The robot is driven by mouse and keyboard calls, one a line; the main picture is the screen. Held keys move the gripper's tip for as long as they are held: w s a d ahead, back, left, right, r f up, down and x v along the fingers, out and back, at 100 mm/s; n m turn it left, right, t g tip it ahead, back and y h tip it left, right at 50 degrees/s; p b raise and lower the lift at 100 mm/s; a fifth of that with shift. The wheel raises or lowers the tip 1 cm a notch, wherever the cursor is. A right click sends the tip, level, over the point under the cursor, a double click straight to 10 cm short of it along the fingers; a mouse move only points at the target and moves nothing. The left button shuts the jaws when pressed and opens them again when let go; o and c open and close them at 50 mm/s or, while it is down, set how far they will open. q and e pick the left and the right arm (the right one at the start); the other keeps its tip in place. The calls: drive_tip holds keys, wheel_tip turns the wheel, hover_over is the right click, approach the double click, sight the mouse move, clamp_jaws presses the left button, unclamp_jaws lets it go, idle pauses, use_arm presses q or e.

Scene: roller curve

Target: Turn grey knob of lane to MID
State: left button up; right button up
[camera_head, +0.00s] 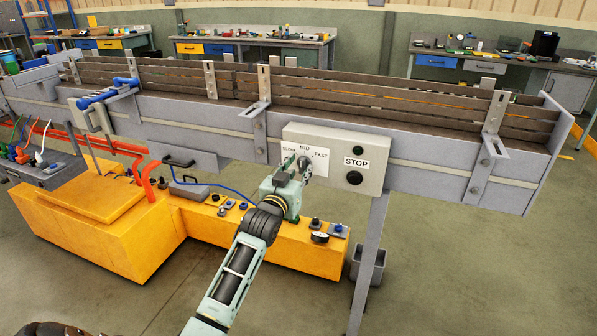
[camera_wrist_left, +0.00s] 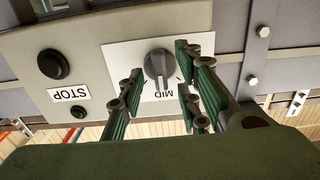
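The grey knob (camera_head: 305,165) sits on a white dial plate marked SLOW, MID and FAST, on the front of a grey control box (camera_head: 336,142). The left wrist view, upside down, shows the round knob (camera_wrist_left: 159,66) with its raised ridge lying roughly along the line toward the MID label (camera_wrist_left: 168,96). I cannot tell which end is the pointer. My left gripper (camera_head: 294,168) is at the dial; in the wrist view its green fingers (camera_wrist_left: 156,82) are spread apart, with the knob visible in the gap. No contact with the knob shows. My right gripper is out of view.
A black button (camera_head: 354,178) and STOP label sit right of the dial. The long grey conveyor (camera_head: 200,112) with slatted rails runs behind the box. A yellow base (camera_head: 115,235) stands below left, and a support leg (camera_head: 370,255) goes down under the box.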

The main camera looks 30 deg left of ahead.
use_arm(q)
drive_tip(key=shift+s, duration=0.1)
drive_tip(key=v, duration=1.2)
